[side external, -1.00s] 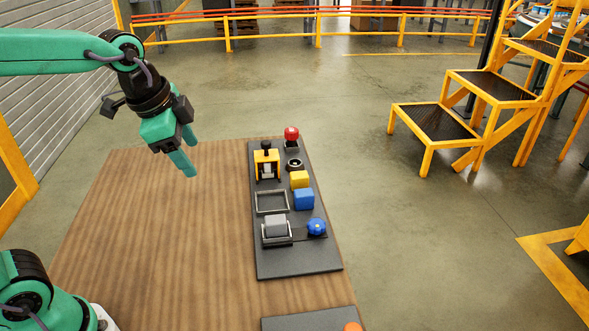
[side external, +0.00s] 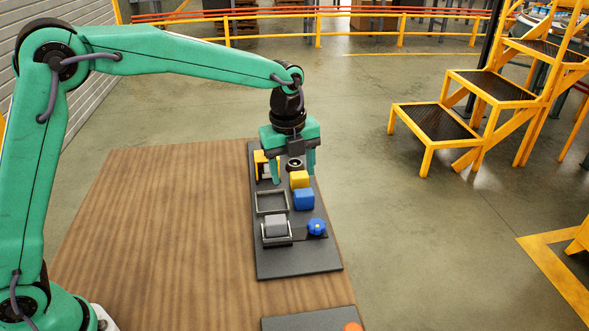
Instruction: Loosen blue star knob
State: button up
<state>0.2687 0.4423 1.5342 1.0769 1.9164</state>
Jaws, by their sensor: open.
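The blue star knob (side external: 316,227) sits at the near right part of a dark grey board (side external: 300,263) on the wooden table. It stands on a small dark base, right of a grey block in a metal frame. My gripper (side external: 293,181) is open and points down over the far half of the board. Its green fingers are spread and I see nothing between them that is held. The gripper is farther back than the knob and apart from it. It hides the red knob and part of the yellow-framed fixture.
An empty square frame (side external: 272,202), a dark ring (side external: 294,164) and the grey block (side external: 276,225) are also on the board. The table (side external: 160,220) to the left is clear.

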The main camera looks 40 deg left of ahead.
aim_at(316, 223)
jog(key=w+d+f+m, duration=0.1)
jog(key=f+m, duration=0.1)
jog(key=w+d+f+m, duration=0.1)
jog(key=d+f, duration=0.1)
jog(key=w+d+f+m+g, duration=0.1)
jog(key=f+m, duration=0.1)
jog(key=f, duration=0.1)
jog(key=shift+w+d+m, duration=0.25)
jog(key=shift+w+m, duration=0.05)
jog(key=shift+f, duration=0.1)
jog(key=shift+f, duration=3.9)
jog(key=c, duration=1)
